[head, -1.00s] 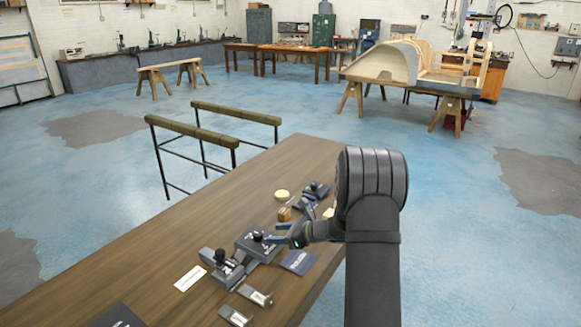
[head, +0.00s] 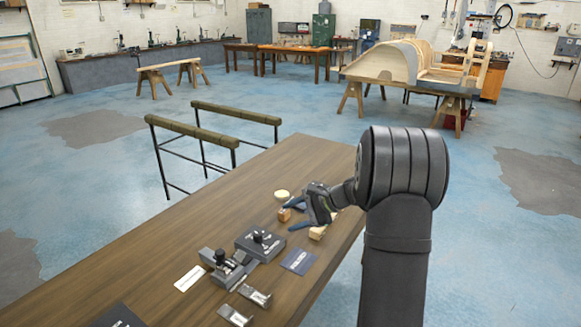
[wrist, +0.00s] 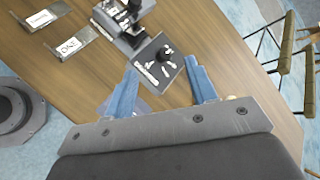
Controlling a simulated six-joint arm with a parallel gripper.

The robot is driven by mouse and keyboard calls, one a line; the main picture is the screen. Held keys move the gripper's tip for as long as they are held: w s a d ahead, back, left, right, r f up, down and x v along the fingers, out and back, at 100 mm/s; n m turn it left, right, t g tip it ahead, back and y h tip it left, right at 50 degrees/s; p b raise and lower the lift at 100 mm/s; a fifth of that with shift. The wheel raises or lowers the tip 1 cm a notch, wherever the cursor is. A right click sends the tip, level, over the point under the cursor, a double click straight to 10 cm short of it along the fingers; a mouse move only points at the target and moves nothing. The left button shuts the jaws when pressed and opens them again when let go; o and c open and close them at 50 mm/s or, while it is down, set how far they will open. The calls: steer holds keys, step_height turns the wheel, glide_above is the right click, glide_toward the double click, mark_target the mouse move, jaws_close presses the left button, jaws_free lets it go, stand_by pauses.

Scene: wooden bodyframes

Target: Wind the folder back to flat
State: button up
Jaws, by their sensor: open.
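The folder appears to be the dark grey bench device with a flat plate (head: 257,246) and an upright black knob (head: 261,238), standing on the wooden table. In the wrist view its dark plate (wrist: 150,70) carries white markings, and the black knob (wrist: 165,53) stands on it. A smaller grey part with its own black knob (head: 220,257) adjoins it on the left. My gripper (head: 294,216) is open and empty, to the right of the folder and apart from it. In the wrist view its blue fingers (wrist: 162,80) are spread, with the knob ahead of the gap. The plate's exact angle is hard to tell.
A dark blue labelled card (head: 299,262) lies right of the folder. A white label (head: 190,278) lies at its left. Wooden blocks (head: 284,214) and a pale round disc (head: 282,194) lie by my gripper.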

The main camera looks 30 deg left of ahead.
step_height(320, 180, up, 16)
steer(key=s+n+t+h, duration=0.1)
steer(key=n+t+h, duration=0.2)
steer(key=n, duration=1.7)
steer(key=shift+a+r+h, duration=0.2)
steer(key=shift+a+h, duration=0.05)
steer(key=shift+h, duration=0.95)
steer(key=m+g+y, duration=0.1)
steer(key=m+y, duration=0.7)
steer(key=m, duration=2.4)
glide_toward(261, 234)
steer(key=x, duration=1.1)
steer(key=shift+s+a, duration=0.1)
